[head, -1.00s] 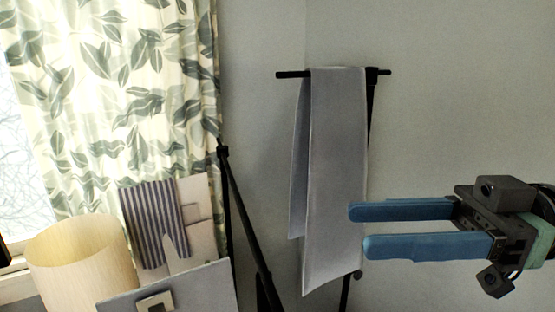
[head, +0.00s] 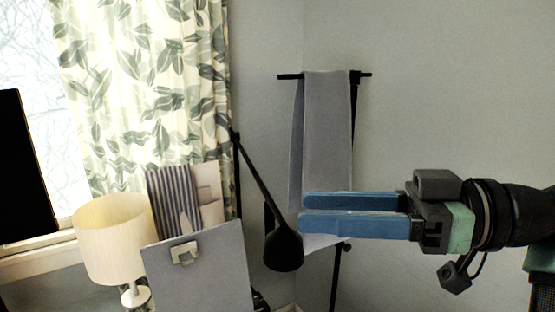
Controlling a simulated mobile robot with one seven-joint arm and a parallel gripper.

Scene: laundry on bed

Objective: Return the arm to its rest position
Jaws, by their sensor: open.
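My gripper (head: 303,212) shows in the head view, reaching in from the right with its two blue fingers pointing left. The fingers are apart, with a narrow gap between them, and nothing shows between them. In the picture, the fingers overlap the lower part of a grey towel (head: 328,120). I cannot tell how far the towel is behind them.
The towel hangs on a black stand (head: 365,74) by the wall. A black floor lamp (head: 284,249) stands left of the fingertips. A cream table lamp (head: 112,238), a grey panel (head: 200,272) and a striped cloth (head: 173,200) are lower left, near the curtain (head: 150,90). The right wall is bare.

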